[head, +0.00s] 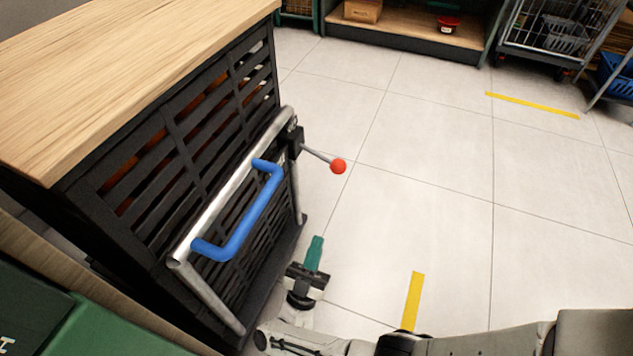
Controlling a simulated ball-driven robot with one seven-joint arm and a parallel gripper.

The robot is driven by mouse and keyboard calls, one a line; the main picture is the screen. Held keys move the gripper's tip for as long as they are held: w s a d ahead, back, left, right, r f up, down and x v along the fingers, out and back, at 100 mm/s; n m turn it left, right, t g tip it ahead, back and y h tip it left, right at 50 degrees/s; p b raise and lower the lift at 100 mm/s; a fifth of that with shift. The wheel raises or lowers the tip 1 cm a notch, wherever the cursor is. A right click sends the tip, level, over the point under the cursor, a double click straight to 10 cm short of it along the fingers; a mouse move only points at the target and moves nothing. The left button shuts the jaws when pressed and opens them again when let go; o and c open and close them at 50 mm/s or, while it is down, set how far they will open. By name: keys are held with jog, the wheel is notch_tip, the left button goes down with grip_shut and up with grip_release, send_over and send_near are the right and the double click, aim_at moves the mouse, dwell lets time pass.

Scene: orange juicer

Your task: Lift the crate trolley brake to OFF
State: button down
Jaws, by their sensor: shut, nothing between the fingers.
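The crate trolley (185,125) stands at left, a black slatted crate body under a pale wooden top, with orange showing through the slats. A metal tube frame with a blue handle (243,220) is on its near side. The brake lever, a thin metal rod with a red ball knob (338,166), sticks out to the right from a black bracket at the frame's upper end. My gripper (315,250) is shut and empty, low beside the trolley, below the knob in the picture and apart from it. Its teal fingers point up in the picture. No OFF marking is legible.
Pale tiled floor is open to the right, with yellow tape strips (532,105). Shelving with a box (362,10) and a wire cage trolley (548,35) stand at the back. Green bins (110,325) are at lower left. My arm crosses the bottom edge.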

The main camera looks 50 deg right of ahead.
jog(key=shift+w, duration=0.15)
send_near(321, 156)
jog(key=d, duration=0.1)
jog(key=s+d+r, duration=0.1)
jog(key=d, duration=0.1)
jog(key=s+d, duration=0.1)
jog(key=shift+s+d+r, duration=0.15)
jog(key=shift+d+r, duration=0.2)
jog(key=shift+d, duration=0.05)
dwell(0.5)
